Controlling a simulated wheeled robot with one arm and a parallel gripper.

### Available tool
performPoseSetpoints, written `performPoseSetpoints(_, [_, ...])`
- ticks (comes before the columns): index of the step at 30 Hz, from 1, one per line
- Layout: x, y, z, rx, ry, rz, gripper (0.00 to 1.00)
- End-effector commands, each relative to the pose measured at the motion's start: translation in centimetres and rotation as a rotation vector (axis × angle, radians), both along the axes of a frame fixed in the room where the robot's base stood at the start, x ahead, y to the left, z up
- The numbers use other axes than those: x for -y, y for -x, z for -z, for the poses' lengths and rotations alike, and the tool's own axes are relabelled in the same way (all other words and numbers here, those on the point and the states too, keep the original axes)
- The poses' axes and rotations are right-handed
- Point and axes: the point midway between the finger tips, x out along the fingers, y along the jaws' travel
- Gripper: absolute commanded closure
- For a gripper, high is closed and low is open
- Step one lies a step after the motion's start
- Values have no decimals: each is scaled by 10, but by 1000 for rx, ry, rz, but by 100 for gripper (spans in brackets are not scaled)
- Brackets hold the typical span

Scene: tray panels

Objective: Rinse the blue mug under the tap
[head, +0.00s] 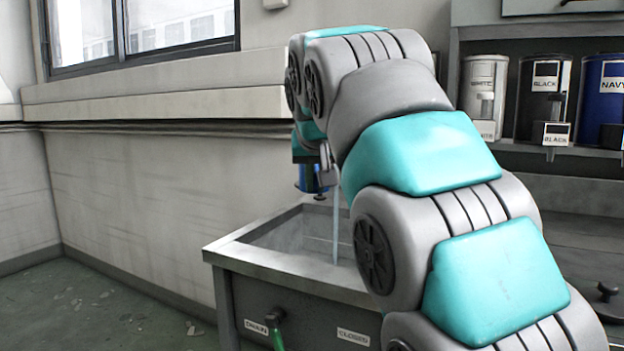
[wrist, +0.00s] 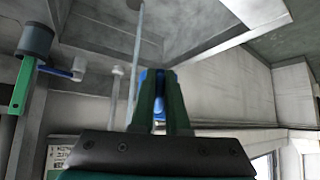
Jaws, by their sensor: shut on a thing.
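The blue mug (head: 308,180) shows only in part in the head view, below the end of my arm and above the sink's back edge. In the wrist view a little blue (wrist: 160,88) shows between the dark green fingers of my gripper (wrist: 160,100), which is shut on it. A thin pale vertical line (head: 336,230), which looks like running water, drops into the sink (head: 290,268). The mug is left of this line in the head view, apart from it. The tap's spout is mostly hidden by my arm. I cannot see into the mug.
A green lever (head: 275,328) is on the sink's front, between labels reading DRAIN and CLOSED. Dispensers labelled WHITE (head: 484,95), BLACK (head: 543,95) and NAVY (head: 603,95) stand on the right shelf. A wall with a window (head: 140,30) is behind. Floor at left is open.

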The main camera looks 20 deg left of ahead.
Motion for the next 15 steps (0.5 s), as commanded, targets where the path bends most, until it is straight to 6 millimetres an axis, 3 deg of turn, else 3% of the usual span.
performPoseSetpoints(15, [4, -46, 11, -1, 0, 1, 100])
